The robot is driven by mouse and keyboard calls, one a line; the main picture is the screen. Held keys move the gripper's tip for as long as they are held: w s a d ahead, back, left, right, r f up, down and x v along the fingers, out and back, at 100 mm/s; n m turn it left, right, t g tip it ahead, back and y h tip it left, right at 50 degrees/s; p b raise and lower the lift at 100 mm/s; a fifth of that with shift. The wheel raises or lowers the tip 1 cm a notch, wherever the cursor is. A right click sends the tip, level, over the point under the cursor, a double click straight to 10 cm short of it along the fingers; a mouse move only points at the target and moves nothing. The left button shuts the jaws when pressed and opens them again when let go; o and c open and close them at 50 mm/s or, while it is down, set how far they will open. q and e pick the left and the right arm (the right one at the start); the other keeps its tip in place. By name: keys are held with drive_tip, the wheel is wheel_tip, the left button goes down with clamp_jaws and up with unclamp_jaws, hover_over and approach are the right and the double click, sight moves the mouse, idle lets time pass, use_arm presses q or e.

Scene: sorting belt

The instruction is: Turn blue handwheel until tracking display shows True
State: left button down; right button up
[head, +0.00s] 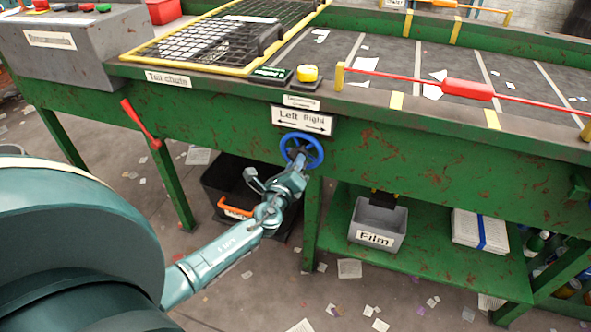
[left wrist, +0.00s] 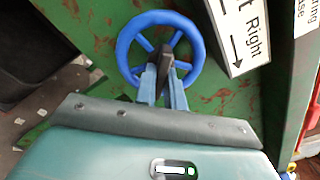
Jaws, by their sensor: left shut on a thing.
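The blue handwheel (head: 318,144) is on the green front panel of the belt table, just below the Left/Right sign (head: 302,120). My left gripper (head: 299,160) reaches up to the wheel from below and is shut on it. In the left wrist view, the fingers (left wrist: 165,72) lie over the lower middle of the handwheel (left wrist: 128,42) and cover part of its hub and spokes. A small dark display with green markings (head: 272,74) sits on the table edge above the sign. Its text is too small to read. My right gripper is not in view.
A yellow button (head: 307,73) sits beside the display. A red bar (head: 400,78) crosses the belt. A red lever (head: 140,124) sticks out at the left. Below are a black bin (head: 215,180) and a grey Film bin (head: 378,224). Paper scraps litter the floor.

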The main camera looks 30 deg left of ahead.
use_arm(q)
drive_tip(key=shift+n, duration=0.7)
drive_tip(key=c, duration=1.5)
unclamp_jaws()
drive_tip(key=b+v, duration=0.1)
drive_tip(key=v, duration=1.2)
drive_tip(key=shift+d+r, duration=0.1)
